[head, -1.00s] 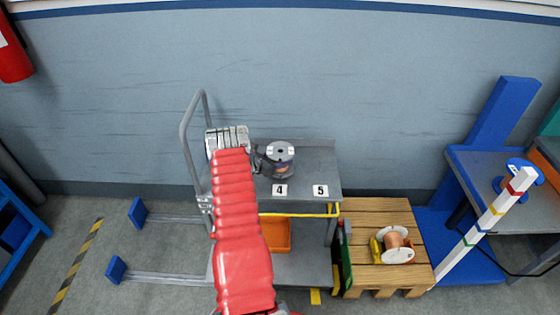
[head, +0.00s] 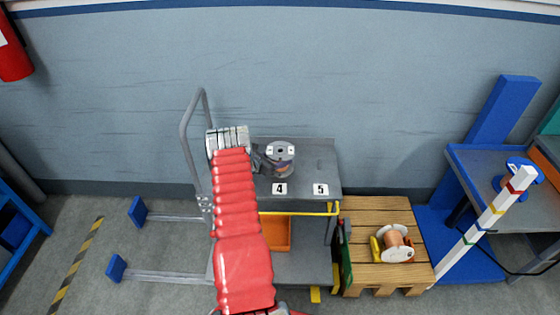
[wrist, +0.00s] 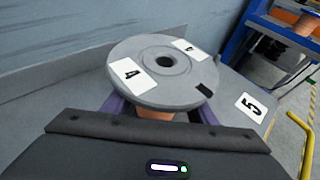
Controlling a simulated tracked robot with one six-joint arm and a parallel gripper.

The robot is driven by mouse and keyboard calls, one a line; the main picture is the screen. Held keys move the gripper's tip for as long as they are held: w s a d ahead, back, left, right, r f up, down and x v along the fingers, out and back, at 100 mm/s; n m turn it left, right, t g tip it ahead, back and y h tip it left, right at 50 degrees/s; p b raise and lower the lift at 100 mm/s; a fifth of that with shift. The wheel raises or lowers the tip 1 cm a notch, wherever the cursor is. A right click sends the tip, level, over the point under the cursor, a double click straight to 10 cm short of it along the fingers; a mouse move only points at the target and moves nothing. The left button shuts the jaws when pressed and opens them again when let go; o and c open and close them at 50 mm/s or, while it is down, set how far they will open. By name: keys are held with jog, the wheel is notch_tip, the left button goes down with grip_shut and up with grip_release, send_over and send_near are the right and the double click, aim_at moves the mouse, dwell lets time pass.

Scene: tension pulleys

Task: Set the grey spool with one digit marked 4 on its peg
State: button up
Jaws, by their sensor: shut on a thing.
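The grey spool (head: 281,150) is at the cart's top shelf, above the label 4 (head: 280,189). In the wrist view the spool (wrist: 150,90) shows its round flange with a centre hole, a white label marked 4 and a second white label. Copper-coloured winding shows under the flange. My gripper (head: 262,160) reaches in from the left and is shut on the spool; its fingers show on both sides of the winding in the wrist view (wrist: 155,110). The flange looks about level. The spool's underside and the peg are hidden, so I cannot tell whether it rests on the shelf.
A label 5 (head: 321,190) lies on the shelf (head: 310,165) to the right. The cart's handle (head: 188,140) stands at the left. A wooden pallet (head: 380,215) with a copper spool (head: 396,242) is to the right. The blue wall is close behind.

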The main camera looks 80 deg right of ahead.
jog(key=o, duration=1.6)
jog(key=shift+f, duration=0.1)
jog(key=shift+w+a+r, duration=0.2)
jog(key=shift+w+a, duration=0.1)
jog(key=shift+a, duration=0.1)
jog(key=v, duration=1.2)
jog(key=shift+w+a, duration=0.2)
jog(key=shift+a, duration=0.1)
jog(key=shift+r, duration=0.1)
